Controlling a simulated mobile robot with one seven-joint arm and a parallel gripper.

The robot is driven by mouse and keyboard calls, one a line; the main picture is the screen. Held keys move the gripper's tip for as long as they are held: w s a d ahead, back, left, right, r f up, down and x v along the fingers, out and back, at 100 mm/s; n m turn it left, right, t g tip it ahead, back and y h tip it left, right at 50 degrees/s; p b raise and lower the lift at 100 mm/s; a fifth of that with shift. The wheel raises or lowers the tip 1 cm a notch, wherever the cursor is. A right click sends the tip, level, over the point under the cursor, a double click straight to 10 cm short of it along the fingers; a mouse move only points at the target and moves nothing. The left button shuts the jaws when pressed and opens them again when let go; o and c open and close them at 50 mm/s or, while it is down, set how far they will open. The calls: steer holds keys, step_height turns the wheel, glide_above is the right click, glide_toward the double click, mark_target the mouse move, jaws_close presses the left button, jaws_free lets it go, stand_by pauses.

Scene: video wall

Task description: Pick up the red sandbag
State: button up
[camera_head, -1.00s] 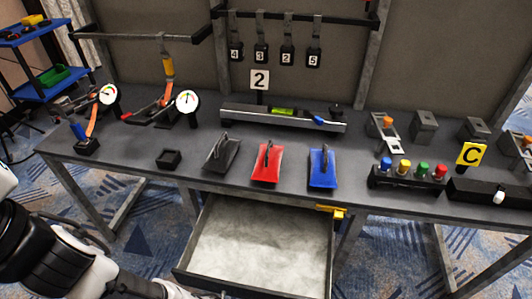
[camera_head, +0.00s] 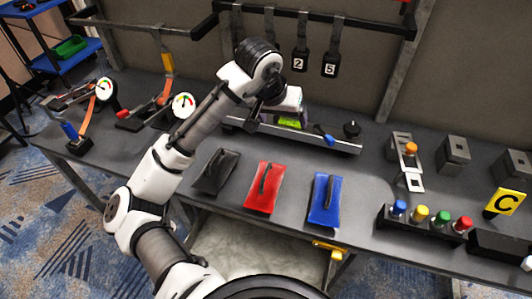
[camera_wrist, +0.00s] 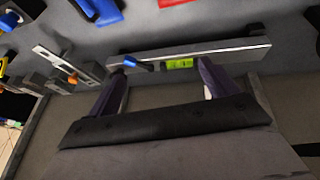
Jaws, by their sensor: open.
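The red sandbag (camera_head: 263,192) lies flat on the grey table near its front edge, with a dark strap on top. It sits between a black sandbag (camera_head: 216,177) and a blue sandbag (camera_head: 326,205). In the wrist view, only a sliver of red (camera_wrist: 172,2) shows at the top edge, beside the blue sandbag (camera_wrist: 103,12). My gripper (camera_wrist: 162,82) is open and empty, its two fingers spread apart. In the head view, it is behind the red sandbag, above the long rail with the green level (camera_head: 288,122), and its fingertips are hidden.
A row of coloured knobs (camera_head: 430,218) and a yellow C sign (camera_head: 506,202) stand at the right. Two dial gauges (camera_head: 184,106) are at the left. Numbered black tags (camera_head: 330,65) hang at the back. An open drawer (camera_head: 240,250) juts out below the table.

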mark_target(266, 172)
steer(key=s+a+f+g+y, duration=0.1)
steer(key=s+a+f+g, duration=0.1)
steer(key=s+f, duration=0.1)
steer(key=s+a+f+g+y, duration=0.1)
steer(key=f, duration=0.1)
steer(key=shift+s+a+f+g+y, duration=0.15)
steer(key=shift+s+a+g+y, duration=0.15)
steer(key=shift+s+a, duration=0.1)
step_height(266, 172, down, 8)
steer(key=shift+r, duration=0.1)
steer(key=shift+w+f+p, duration=0.1)
steer(key=shift+f+p, duration=0.7)
steer(key=shift+f, duration=2.15)
steer(key=shift+r, duration=0.1)
jaws_close()
